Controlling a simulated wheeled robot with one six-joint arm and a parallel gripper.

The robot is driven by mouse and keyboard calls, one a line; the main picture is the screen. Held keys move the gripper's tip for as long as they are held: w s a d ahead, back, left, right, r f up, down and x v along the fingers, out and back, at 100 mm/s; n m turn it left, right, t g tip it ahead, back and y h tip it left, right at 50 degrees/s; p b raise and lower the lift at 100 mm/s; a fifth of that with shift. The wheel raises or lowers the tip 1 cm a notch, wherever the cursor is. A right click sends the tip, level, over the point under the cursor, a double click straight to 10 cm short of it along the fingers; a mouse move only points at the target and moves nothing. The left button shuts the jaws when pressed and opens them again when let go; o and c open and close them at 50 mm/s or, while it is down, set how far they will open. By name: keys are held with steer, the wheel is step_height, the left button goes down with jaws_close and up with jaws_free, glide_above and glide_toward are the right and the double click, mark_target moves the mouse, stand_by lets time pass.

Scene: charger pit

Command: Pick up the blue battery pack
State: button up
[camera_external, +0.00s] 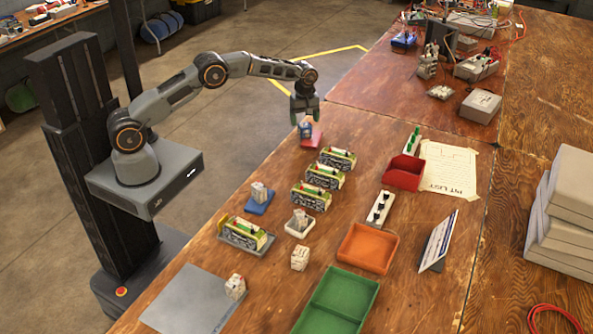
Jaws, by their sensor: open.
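A small pack with blue on it (306,131), which looks like the blue battery pack, stands on a red pad (314,140) near the table's left edge, beyond the row of green-and-yellow units. My gripper (305,118) is open and points down at the pack. Its fingertips are at or just above the pack's top and partly cover it. I cannot tell whether they touch it.
Several green-and-yellow units (311,196) stand in a row nearer the camera. A white pack sits on a blue pad (258,203). Red (404,172), orange (368,248) and green (337,298) trays lie to the right. The wood right of the red pad is clear.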

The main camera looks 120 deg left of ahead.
mark_target(305, 124)
step_height(305, 124, down, 5)
steer(key=shift+p, duration=0.35)
steer(key=c, duration=1.1)
steer(key=shift+w, duration=0.1)
steer(key=shift+c, duration=0.6)
steer(key=shift+r, duration=0.15)
